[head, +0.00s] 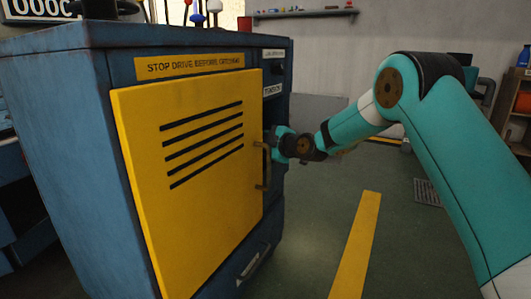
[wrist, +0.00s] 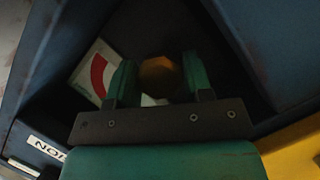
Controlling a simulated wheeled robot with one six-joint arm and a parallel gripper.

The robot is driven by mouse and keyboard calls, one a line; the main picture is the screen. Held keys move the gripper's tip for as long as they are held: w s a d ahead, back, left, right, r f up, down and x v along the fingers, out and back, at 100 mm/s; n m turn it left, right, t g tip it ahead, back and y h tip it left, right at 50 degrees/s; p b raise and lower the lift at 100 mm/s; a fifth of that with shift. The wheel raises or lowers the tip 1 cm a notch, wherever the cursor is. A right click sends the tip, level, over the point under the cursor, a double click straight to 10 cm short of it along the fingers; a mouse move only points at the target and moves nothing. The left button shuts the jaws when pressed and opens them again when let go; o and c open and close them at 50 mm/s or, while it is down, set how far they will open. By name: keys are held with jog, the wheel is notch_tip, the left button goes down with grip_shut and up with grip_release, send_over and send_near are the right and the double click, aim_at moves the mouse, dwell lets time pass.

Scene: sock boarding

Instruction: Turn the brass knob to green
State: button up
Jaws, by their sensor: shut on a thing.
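The brass knob (wrist: 157,68) shows dimly in the wrist view, inside a dark recess. My gripper (wrist: 158,80) has its two green fingers on either side of the knob and is shut on it. A white dial plate (wrist: 86,65) with a red arc lies behind the left finger. No green mark can be made out on the plate, and the knob's pointer cannot be seen. In the head view my gripper (head: 272,143) reaches to the right side of the blue cabinet (head: 60,130); the knob is hidden there.
The yellow door (head: 205,200) with black slots covers the cabinet front and has a handle (head: 263,170) close to my gripper. A drawer handle (head: 253,262) sits below. A yellow stripe (head: 355,245) and a grate (head: 427,192) mark the otherwise clear floor to the right.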

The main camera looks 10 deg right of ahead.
jog(key=shift+f+n+b, duration=0.15)
jog(key=shift+n+b, duration=0.25)
jog(key=shift+b, duration=0.1)
jog(key=o, duration=0.9)
jog(key=p+v, duration=0.4)
jog(key=v, duration=1.3)
jog(key=shift+s+f, duration=0.1)
jog(key=shift+s, duration=0.25)
jog(key=shift+a, duration=0.1)
